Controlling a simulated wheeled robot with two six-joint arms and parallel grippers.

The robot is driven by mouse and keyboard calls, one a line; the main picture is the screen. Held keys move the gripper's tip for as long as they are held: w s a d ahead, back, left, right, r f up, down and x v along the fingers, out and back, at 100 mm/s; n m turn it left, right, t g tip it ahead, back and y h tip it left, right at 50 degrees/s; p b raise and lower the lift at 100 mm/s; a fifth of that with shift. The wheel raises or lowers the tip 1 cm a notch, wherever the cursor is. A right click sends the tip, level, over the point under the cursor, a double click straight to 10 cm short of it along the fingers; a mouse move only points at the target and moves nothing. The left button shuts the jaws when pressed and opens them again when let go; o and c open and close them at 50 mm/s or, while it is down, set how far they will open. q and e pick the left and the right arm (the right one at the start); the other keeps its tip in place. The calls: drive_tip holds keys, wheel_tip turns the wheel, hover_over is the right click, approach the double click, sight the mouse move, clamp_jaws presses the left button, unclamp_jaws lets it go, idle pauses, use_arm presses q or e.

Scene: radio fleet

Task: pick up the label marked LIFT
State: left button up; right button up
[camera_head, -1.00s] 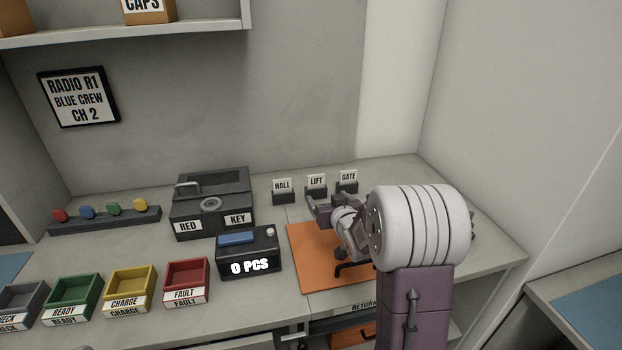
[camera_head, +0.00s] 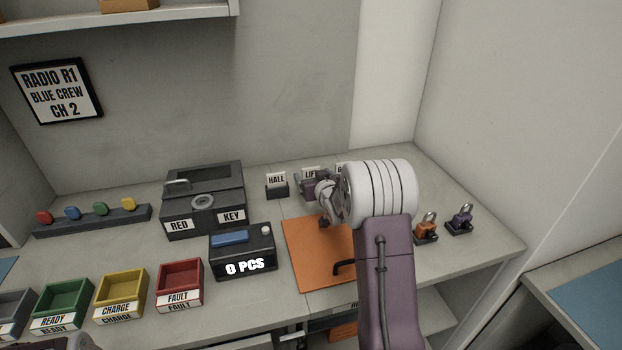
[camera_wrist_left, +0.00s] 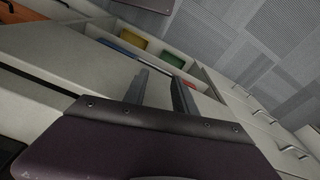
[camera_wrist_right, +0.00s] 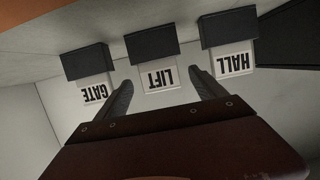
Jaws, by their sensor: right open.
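The LIFT label is a small white card in a dark holder. In the head view the LIFT label (camera_head: 310,174) stands at the back of the counter, its lower part hidden by my right gripper (camera_head: 314,186). In the right wrist view the LIFT label (camera_wrist_right: 160,78) shows upside down in the middle. There my right gripper (camera_wrist_right: 162,82) is open, one finger to each side of the card in the picture; contact cannot be seen. My left gripper (camera_wrist_left: 160,92) is open and empty, away from the labels.
The HALL label (camera_wrist_right: 233,62) and the GATE label (camera_wrist_right: 95,92) stand on either side. An orange mat (camera_head: 310,255), a black counter box (camera_head: 243,253) and a dark case (camera_head: 203,200) lie nearby. Two padlocks, orange (camera_head: 426,232) and purple (camera_head: 461,220), stand to the right.

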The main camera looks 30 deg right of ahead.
drive_tip(key=shift+x, duration=0.85)
drive_tip(key=shift+s, duration=0.2)
drive_tip(key=c, duration=1.4)
wheel_tip(320, 180, up, 10)
drive_tip(key=shift+p, duration=0.8)
drive_tip(key=shift+c, duration=0.2)
